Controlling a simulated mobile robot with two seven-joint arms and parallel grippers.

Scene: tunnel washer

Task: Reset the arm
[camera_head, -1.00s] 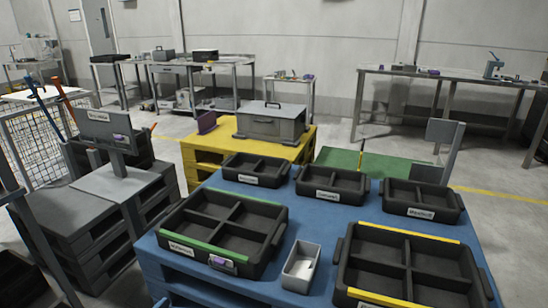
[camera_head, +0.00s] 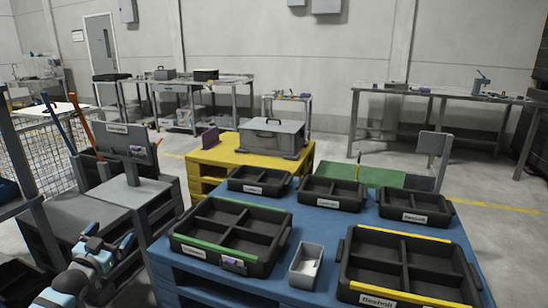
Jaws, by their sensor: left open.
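My left arm comes in at the bottom left of the head view, and its left gripper (camera_head: 108,244) stands open and empty. It is in the gap between the grey-black stacked platform on the left and the blue pallet table (camera_head: 160,262), touching nothing that I can make out. My right gripper does not show.
Black divided trays stand on the blue table, one green-edged (camera_head: 228,230) and one yellow-edged (camera_head: 410,262), with a small grey bin (camera_head: 306,264) between them. A grey toolbox (camera_head: 272,138) sits on the yellow pallet (camera_head: 225,158) behind. A sign post (camera_head: 130,160) stands at left.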

